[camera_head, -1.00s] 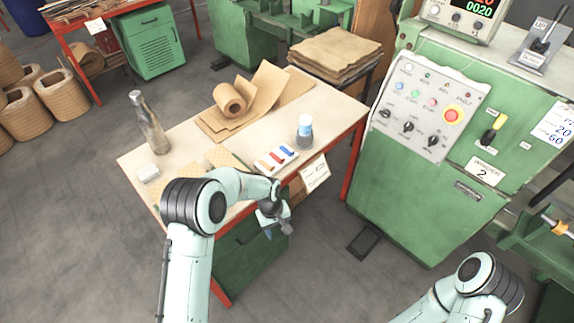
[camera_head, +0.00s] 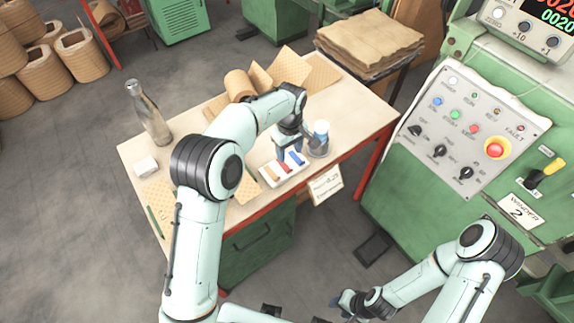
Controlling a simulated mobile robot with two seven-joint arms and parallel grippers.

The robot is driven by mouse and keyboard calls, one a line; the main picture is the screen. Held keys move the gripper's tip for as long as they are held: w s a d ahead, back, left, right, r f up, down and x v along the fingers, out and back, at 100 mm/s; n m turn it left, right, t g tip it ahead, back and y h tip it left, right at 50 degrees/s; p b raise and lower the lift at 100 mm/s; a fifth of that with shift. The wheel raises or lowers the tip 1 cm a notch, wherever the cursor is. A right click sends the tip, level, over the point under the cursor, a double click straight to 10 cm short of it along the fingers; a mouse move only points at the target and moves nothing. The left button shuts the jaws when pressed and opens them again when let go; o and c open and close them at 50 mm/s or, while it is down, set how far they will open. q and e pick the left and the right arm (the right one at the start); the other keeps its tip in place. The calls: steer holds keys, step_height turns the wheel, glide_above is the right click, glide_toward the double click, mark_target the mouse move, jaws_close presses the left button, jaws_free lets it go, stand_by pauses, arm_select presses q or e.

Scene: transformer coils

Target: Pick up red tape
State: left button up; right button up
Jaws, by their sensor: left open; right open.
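The red tape (camera_head: 285,167) is a small strip in a white tray (camera_head: 271,184) near the front edge of the workbench. It lies between an orange strip (camera_head: 271,173) and a blue strip (camera_head: 296,160). My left gripper (camera_head: 290,147) is open and points down just above the back of the tray, close to the red and blue strips. I cannot tell whether it touches anything. My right gripper (camera_head: 343,301) is open and empty at the bottom of the view, in front of the bench and away from the tray.
A clear jar with a blue top (camera_head: 320,140) stands just right of the tray. A metal bottle (camera_head: 150,115), a white block (camera_head: 145,166) and brown sheets with a roll (camera_head: 238,85) are on the bench (camera_head: 190,135). A green winder cabinet (camera_head: 400,200) stands at right.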

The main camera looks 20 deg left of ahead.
mark_target(290, 168)
arm_select(q)
step_height(290, 168, down, 3)
steer(key=shift+s+r, duration=0.1)
steer(key=shift+s, duration=0.05)
steer(key=shift+f, duration=0.6)
steer(key=f, duration=0.4)
steer(key=shift+s+d+f, duration=0.15)
steer(key=shift+d, duration=0.05)
steer(key=shift+f, duration=0.3)
jaws_close()
